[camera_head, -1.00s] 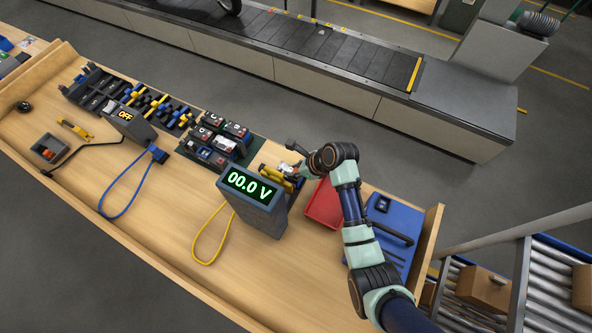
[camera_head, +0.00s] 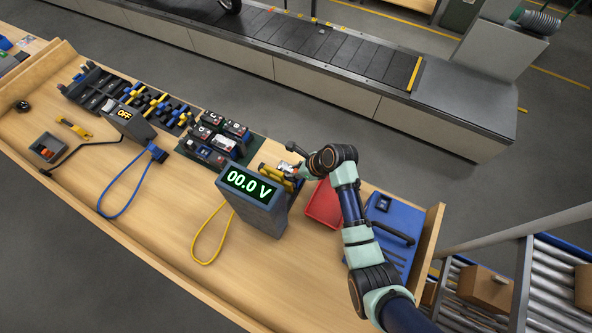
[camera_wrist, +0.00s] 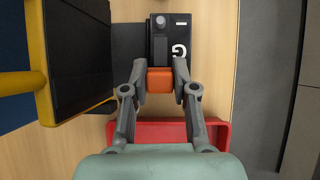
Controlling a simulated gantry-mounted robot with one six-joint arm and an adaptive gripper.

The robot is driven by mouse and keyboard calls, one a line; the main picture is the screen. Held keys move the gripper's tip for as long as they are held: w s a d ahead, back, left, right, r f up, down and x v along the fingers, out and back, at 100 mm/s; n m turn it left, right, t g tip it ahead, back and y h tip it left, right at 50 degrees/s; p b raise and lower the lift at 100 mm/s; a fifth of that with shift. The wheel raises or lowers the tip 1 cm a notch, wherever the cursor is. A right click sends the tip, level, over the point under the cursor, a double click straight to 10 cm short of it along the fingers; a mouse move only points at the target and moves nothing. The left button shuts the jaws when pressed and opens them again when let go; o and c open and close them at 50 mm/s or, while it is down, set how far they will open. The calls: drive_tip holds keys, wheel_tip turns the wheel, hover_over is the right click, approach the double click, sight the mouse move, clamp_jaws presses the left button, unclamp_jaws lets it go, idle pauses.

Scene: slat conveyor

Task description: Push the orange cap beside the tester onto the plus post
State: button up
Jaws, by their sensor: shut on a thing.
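My gripper (camera_wrist: 160,72) is shut on the orange cap (camera_wrist: 160,82), with one finger on each side of it. In the wrist view the cap overlaps the near end of a dark battery marked G (camera_wrist: 180,48). A round grey post (camera_wrist: 160,21) shows at the battery's far end. Any post under the cap is hidden, so I cannot tell whether the cap touches or sits on one. The tester (camera_head: 248,200) reads 00.0 V in the head view. My gripper is just behind and right of it there, small and partly hidden by my arm.
A red tray (camera_head: 323,207) lies right of the tester, and its rim also shows in the wrist view (camera_wrist: 218,135). A yellow-edged dark block (camera_wrist: 45,95) stands close on the left. A blue case (camera_head: 395,225) lies right. A yellow cable (camera_head: 200,255) loops in front.

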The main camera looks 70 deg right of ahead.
drive_tip(key=shift+f, duration=0.4)
drive_tip(key=o, duration=0.8)
drive_tip(key=shift+o, duration=0.2)
drive_tip(key=v, duration=1.2)
